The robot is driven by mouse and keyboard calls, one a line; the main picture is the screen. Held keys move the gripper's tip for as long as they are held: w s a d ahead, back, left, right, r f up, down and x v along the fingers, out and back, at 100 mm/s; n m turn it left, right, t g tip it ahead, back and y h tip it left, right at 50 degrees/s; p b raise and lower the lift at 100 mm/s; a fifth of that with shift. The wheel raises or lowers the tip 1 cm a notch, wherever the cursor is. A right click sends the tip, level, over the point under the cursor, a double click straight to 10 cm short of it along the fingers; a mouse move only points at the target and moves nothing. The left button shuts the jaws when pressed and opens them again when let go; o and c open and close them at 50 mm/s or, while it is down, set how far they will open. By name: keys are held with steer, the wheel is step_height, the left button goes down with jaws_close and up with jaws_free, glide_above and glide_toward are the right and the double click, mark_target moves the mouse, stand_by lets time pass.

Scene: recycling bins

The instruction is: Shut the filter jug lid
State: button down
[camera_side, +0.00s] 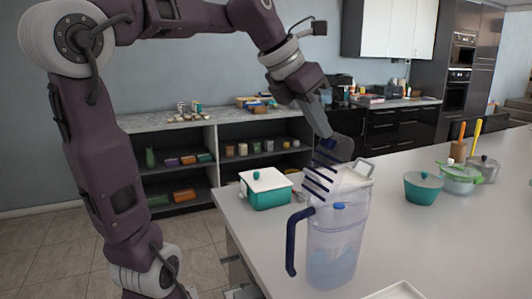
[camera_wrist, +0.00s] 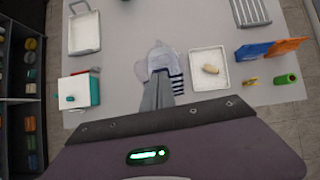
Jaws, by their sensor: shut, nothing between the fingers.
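The filter jug (camera_side: 336,250) is clear with a bluish tint and stands upright on the counter. Its dark blue handle (camera_side: 292,242) is on the left. A piece with dark blue stripes (camera_side: 320,178), which looks like the lid, stands raised and tilted above the jug's top. My gripper (camera_side: 326,132) is shut and empty, pointing down at the upper end of this striped piece; I cannot tell whether they touch. In the wrist view, the jug (camera_wrist: 154,60) lies just beyond my fingertips (camera_wrist: 158,78), and the stripes (camera_wrist: 177,84) show just right of them.
A teal box with a white lid (camera_side: 265,190) stands left of the jug. A white tray (camera_wrist: 207,53) holding a tan item is close right of the jug in the wrist view. Bare counter lies between the jug and the pots.

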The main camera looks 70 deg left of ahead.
steer(key=w+f+g, duration=0.6)
steer(key=w+f, duration=0.1)
steer(key=w, duration=0.6)
steer(key=shift+w+a+f, duration=0.2)
steer(key=shift+a+f, duration=0.15)
stand_by(0.4)
steer(key=shift+r, duration=0.8)
steer(key=shift+f, duration=0.1)
